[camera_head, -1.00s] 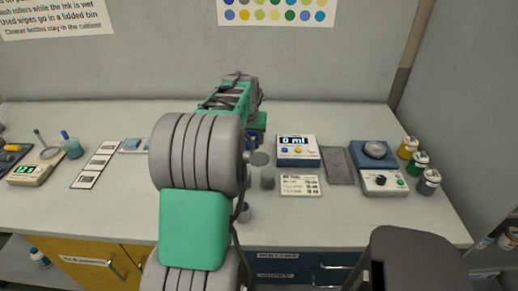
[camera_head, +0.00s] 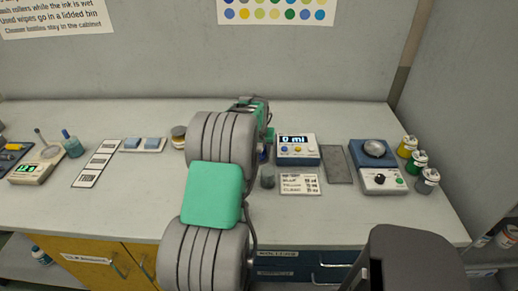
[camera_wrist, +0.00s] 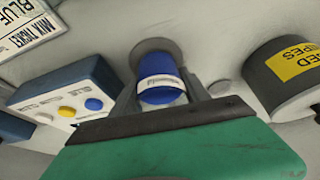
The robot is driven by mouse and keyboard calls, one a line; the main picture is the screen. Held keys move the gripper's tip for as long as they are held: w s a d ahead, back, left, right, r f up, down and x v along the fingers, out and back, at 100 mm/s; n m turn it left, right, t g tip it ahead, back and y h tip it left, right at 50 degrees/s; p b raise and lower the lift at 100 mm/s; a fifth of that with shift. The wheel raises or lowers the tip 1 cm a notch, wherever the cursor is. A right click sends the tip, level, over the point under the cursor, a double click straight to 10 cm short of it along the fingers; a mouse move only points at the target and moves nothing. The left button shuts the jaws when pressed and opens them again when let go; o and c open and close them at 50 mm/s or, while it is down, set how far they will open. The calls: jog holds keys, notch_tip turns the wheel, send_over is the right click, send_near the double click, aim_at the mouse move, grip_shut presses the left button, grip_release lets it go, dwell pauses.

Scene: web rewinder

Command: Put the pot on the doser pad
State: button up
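A blue pot with a white label (camera_wrist: 160,84) sits between the fingers of my gripper (camera_wrist: 160,98), which is shut on it. In the head view the pot is mostly behind my arm, left of the doser (camera_head: 297,150) reading 0 ml. A darker round grey shape (camera_wrist: 152,45) shows just beyond the pot; I cannot tell which of the two is the doser pad. Whether the pot touches anything below is hidden.
A grey cup-like thing (camera_head: 267,177) stands left of the mix ticket (camera_head: 300,185). A used-wipes bin (camera_wrist: 290,78) is close on the right in the wrist view. A dark slab (camera_head: 337,164), a scale (camera_head: 379,180) and several ink pots are farther right.

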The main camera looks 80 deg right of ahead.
jog(key=o, duration=0.4)
jog(key=shift+a+r, duration=0.1)
jog(key=shift+r, duration=0.35)
jog(key=w+v, duration=0.1)
jog(key=v, duration=1)
jog(key=w+a+r+n+t+y, duration=0.2)
jog(key=w+a+n, duration=0.5)
jog(key=w+a, duration=1.55)
jog(key=w+a+n, duration=0.3)
jog(key=a+n, duration=0.1)
jog(key=a, duration=1.3)
jog(key=s+a+f+n+y, duration=0.1)
jog(key=s+a+f+n, duration=0.1)
jog(key=a, duration=0.7)
jog(key=s+a+f+n+y, duration=0.1)
jog(key=s+a+f+n, duration=0.1)
jog(key=a, duration=0.8)
jog(key=shift+s+n, duration=0.8)
jog(key=shift+s, duration=0.15)
